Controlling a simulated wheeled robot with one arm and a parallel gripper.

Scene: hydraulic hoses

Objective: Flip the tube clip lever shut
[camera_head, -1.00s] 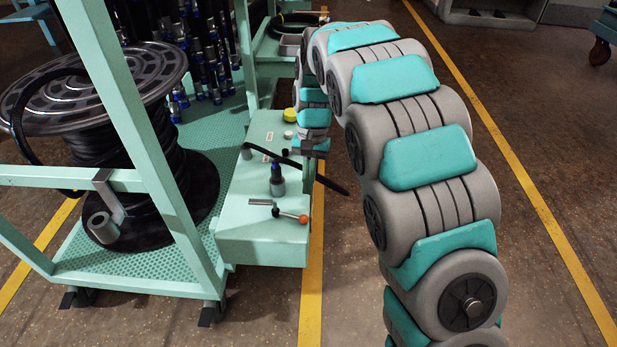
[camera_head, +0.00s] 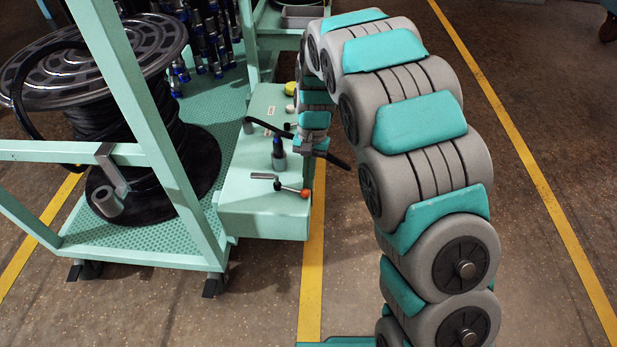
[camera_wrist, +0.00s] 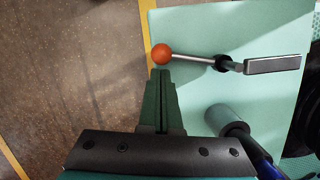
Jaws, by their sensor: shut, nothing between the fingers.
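The clip lever is a metal rod (camera_wrist: 205,59) with an orange ball knob (camera_wrist: 162,54) at its left end and a dark pivot on the right. A flat grey bar (camera_wrist: 272,64) lies beyond the pivot. In the head view the orange knob (camera_head: 304,193) is at the right edge of the box top. My gripper (camera_wrist: 163,72) is shut and empty. In the wrist view its tips are just below the knob; I cannot tell whether they touch it. In the head view my gripper (camera_head: 305,146) is behind the lever, small and partly hidden by my arm.
An upright grey fitting (camera_wrist: 226,118) with a blue part stands on the green box (camera_head: 235,192), close to my gripper's right. A cart with a hose reel (camera_head: 85,75) stands at left. Open floor lies to the right.

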